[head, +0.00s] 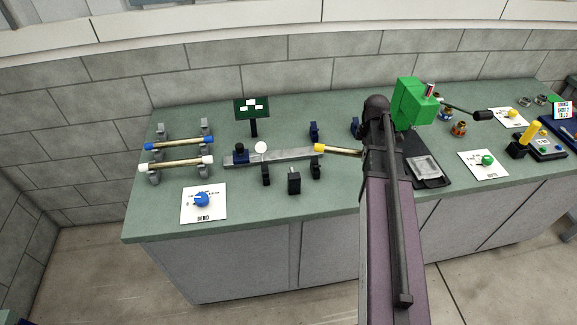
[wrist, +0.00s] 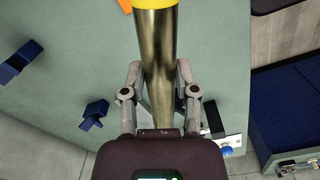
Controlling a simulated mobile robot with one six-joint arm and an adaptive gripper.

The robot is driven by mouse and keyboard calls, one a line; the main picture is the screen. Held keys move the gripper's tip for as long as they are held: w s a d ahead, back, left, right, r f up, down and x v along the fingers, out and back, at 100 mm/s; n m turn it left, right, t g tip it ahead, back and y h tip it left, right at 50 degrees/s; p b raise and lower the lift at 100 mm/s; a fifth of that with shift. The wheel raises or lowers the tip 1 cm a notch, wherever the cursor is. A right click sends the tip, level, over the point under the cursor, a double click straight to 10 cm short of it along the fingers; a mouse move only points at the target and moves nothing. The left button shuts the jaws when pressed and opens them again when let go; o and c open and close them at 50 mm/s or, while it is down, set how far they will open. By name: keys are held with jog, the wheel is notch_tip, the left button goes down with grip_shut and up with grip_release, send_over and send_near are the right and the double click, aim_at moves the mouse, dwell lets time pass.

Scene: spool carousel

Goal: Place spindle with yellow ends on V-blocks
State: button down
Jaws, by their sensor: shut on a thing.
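The spindle with yellow ends is a brass-coloured bar; its yellow left end (head: 320,147) and part of the shaft show left of my arm in the head view. The arm hides the rest. In the wrist view the spindle (wrist: 158,60) lies between the fingers of my gripper (wrist: 163,98), which is shut on it, one yellow end at the top edge. Two dark blue blocks, apparently the V-blocks, stand on the bench behind the spindle: a left one (head: 314,130) and a right one (head: 355,125). Two such blocks show left of the spindle in the wrist view (wrist: 20,62) (wrist: 94,113).
Spindles with blue ends (head: 180,142) and white ends (head: 176,164) rest on grey stands at left. A grey rail (head: 285,158) with a dial and small black blocks (head: 294,183) fills the middle front.

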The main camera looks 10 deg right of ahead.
jog(key=shift+a, duration=0.15)
jog(key=s+a+n, duration=0.2)
jog(key=s+a, duration=0.3)
jog(key=a, duration=0.8)
jog(key=s+a+n, duration=0.2)
jog(key=s+a, duration=0.3)
jog(key=a, duration=0.9)
jog(key=shift+r+n, duration=0.2)
jog(key=shift+n, duration=0.1)
jog(key=shift+w+d, duration=0.1)
jog(key=w+d+f+b, duration=0.1)
jog(key=w+d, duration=0.5)
jog(key=w, duration=0.7)
jog(key=shift+f, duration=0.2)
jog(key=shift+w, duration=0.15)
